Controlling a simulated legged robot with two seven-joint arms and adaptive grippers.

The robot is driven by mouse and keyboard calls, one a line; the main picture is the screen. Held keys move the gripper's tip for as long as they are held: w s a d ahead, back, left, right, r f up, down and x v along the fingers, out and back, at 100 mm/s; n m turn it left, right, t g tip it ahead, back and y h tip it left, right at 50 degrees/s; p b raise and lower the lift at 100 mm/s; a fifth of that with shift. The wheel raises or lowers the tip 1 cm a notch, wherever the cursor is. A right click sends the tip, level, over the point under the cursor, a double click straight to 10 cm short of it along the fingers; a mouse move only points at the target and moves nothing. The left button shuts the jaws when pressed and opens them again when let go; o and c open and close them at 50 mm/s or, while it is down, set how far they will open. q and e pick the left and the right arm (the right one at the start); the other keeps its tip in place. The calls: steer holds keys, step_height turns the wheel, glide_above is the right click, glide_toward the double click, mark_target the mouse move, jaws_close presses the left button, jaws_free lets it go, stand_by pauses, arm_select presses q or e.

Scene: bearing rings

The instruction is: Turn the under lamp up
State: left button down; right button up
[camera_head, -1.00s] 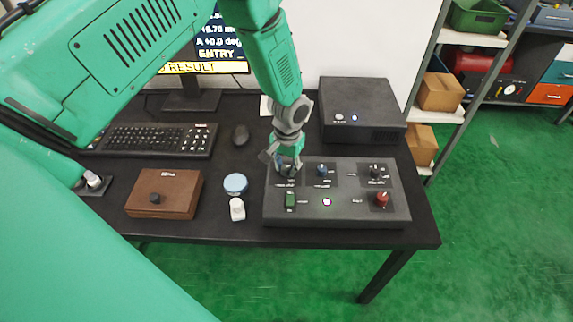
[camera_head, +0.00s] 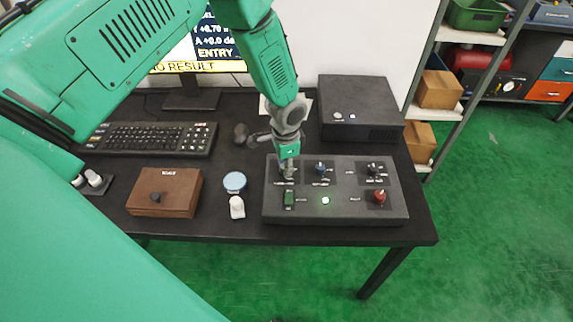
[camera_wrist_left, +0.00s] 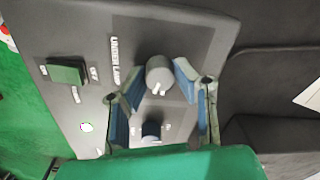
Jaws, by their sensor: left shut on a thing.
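The dark control box (camera_head: 345,216) lies on the desk with several knobs. The grey under lamp knob (camera_wrist_left: 159,70) is beside its "UNDER LAMP" label in the left wrist view. My left gripper (camera_head: 287,174) points down at the box's back left corner. In the left wrist view its two blue-padded fingers (camera_wrist_left: 160,84) stand either side of the knob, shut on it. In the head view the gripper mostly hides this knob. My right gripper is in neither view.
A grey-black case (camera_head: 361,108) stands behind.

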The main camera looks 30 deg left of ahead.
arm_select(q)
steer(key=shift+s+a, duration=0.15)
stand_by(0.4)
steer(key=c, duration=1.3)
jaws_free()
step_height(320, 180, up, 12)
steer(key=shift+s, duration=0.1)
